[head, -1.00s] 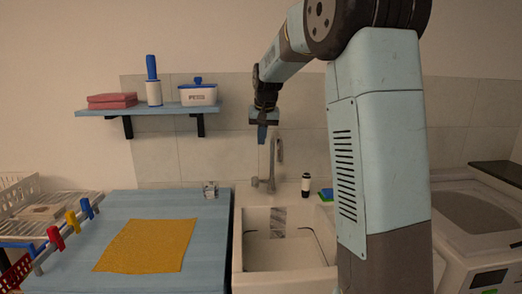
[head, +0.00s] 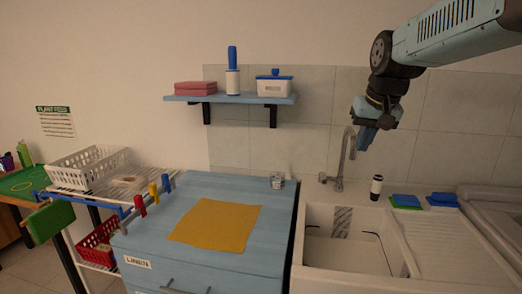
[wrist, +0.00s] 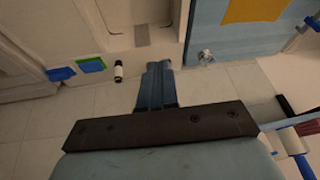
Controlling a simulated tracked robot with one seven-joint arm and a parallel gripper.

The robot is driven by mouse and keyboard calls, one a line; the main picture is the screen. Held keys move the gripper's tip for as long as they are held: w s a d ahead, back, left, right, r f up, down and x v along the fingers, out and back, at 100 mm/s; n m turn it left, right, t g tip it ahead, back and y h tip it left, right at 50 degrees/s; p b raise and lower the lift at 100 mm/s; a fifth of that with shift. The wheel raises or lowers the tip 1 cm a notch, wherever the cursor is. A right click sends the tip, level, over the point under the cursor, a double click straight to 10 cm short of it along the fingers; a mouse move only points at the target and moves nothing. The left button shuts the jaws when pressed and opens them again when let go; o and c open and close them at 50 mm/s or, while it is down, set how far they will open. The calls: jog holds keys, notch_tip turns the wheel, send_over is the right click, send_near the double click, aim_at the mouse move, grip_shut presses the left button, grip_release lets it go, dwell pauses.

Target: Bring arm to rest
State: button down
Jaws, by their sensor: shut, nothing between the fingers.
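My gripper (head: 367,137) hangs in the air above the sink area at the upper right of the head view, pointing down. Its fingers are together with nothing between them. In the wrist view my gripper (wrist: 158,68) shows at the centre, with its fingers close together. My arm (head: 450,35) reaches in from the upper right of the head view. The gripper is apart from the faucet (head: 343,160), which stands to its left and lower, and from the dark bottle with a white band (head: 376,187) below it.
A white sink (head: 345,238) lies below. Blue and green sponges (head: 405,201) lie on its right ledge. A blue cabinet (head: 185,205) with a yellow cloth (head: 215,226) stands left. A wall shelf (head: 228,99) holds several items. A drying rack with white basket (head: 90,165) is further left.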

jog(key=s+f, duration=0.3)
jog(key=s, duration=0.5)
jog(key=s+f+n+t, duration=0.1)
jog(key=s+f, duration=0.2)
jog(key=s, duration=0.5)
jog(key=shift+s+a, duration=0.4)
jog(key=shift+a, duration=0.05)
jog(key=shift+s+d+f, duration=0.1)
